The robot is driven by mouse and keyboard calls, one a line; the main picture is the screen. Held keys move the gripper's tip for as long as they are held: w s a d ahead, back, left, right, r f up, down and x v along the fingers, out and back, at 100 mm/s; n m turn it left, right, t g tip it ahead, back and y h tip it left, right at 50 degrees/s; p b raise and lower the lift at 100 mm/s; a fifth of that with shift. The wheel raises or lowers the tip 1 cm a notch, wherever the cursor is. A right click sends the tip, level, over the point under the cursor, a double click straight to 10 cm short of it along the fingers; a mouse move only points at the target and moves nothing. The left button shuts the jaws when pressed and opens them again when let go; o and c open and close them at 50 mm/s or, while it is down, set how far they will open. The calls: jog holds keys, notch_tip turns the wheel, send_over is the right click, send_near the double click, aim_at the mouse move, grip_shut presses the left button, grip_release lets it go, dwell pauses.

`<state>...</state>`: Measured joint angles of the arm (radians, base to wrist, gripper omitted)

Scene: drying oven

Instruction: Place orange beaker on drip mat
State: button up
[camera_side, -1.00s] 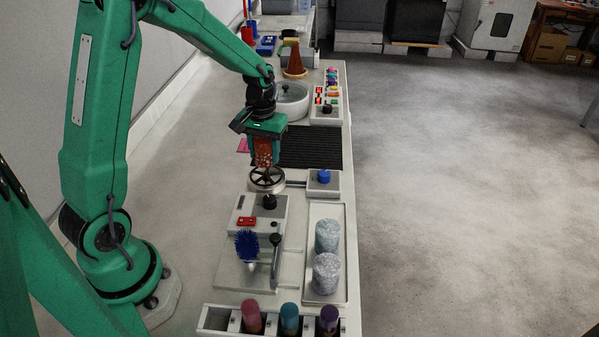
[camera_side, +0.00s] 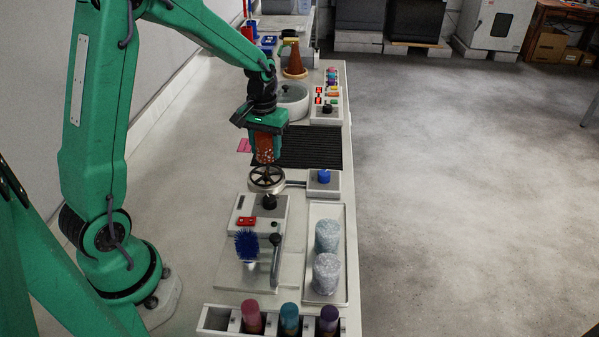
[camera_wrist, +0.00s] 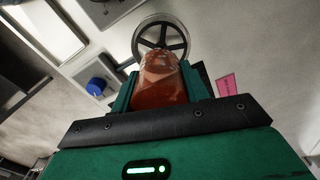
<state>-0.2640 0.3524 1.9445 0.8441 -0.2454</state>
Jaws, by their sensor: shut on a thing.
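My gripper (camera_side: 265,140) is shut on the orange beaker (camera_side: 265,149), which hangs below it just above and behind the black handwheel. In the wrist view the orange beaker (camera_wrist: 160,82) sits between the green jaws (camera_wrist: 157,92). The black ribbed mat (camera_side: 315,148), which looks like the drip mat, lies on the bench right beside the beaker, to its right. In the wrist view it is mostly hidden behind my gripper.
A handwheel (camera_side: 266,179) stands just in front of the beaker, with a blue-knobbed box (camera_side: 323,182) to its right. A white round basin (camera_side: 290,101) and a coloured-button panel (camera_side: 326,106) stand behind the mat.

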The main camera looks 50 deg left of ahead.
jog(key=w+d+r+m, duration=0.1)
jog(key=w+d+m, duration=0.1)
jog(key=w, duration=0.5)
jog(key=w+d+r+m, duration=0.2)
jog(key=w+m, duration=0.1)
jog(key=w, duration=0.4)
jog(key=shift+m, duration=0.4)
jog(key=shift+w, duration=0.1)
send_over(299, 146)
notch_tip(299, 146, down, 7)
jog(key=shift+r, duration=0.1)
jog(key=shift+f, duration=2.05)
jog(key=shift+f, duration=0.15)
jog(key=o, duration=1)
